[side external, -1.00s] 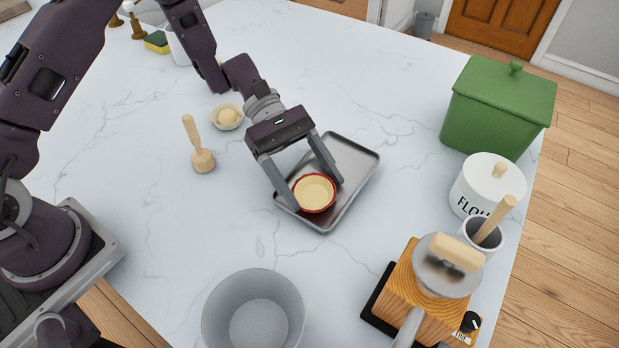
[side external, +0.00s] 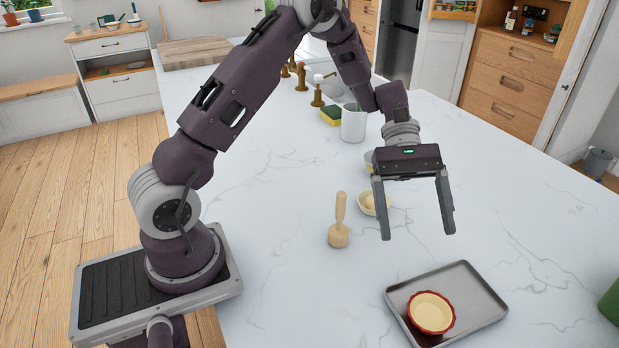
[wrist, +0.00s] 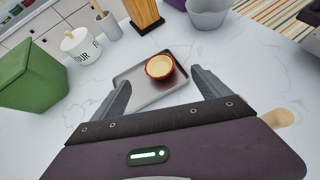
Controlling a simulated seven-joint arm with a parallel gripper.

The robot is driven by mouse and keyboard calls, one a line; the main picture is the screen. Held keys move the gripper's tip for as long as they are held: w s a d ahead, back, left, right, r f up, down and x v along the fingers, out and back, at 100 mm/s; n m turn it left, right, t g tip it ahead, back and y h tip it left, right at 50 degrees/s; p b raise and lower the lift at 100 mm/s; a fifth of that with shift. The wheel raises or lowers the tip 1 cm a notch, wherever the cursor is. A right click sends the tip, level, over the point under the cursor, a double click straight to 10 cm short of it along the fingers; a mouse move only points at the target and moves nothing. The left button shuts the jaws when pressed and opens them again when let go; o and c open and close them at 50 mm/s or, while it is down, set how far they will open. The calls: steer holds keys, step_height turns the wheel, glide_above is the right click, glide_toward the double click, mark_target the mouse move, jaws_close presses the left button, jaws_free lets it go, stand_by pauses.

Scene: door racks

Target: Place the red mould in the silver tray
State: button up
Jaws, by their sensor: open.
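The red mould (side external: 431,313), a round dish with a pale yellow filling, sits upright in the silver tray (side external: 473,284), toward the tray's left side in the side view. In the wrist view the mould (wrist: 160,66) lies inside the tray (wrist: 133,84), ahead of the fingers. My gripper (side external: 418,236) is open and empty. It is raised above the counter, behind the tray in the side view and apart from the mould. It also shows in the wrist view (wrist: 163,92), with its fingers spread.
A wooden masher (side external: 339,232) and a small bowl (side external: 372,203) stand left of my gripper.

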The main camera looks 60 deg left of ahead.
steer(key=s+a+r+m+t+y, duration=0.4)
steer(key=s+r+m+t+y, duration=0.1)
steer(key=s, duration=0.5)
steer(key=s+a+r+m+t+y, duration=0.4)
steer(key=s+r+m, duration=0.3)
steer(key=s, duration=0.4)
steer(key=shift+m+t+y, duration=0.4)
steer(key=shift+y, duration=0.3)
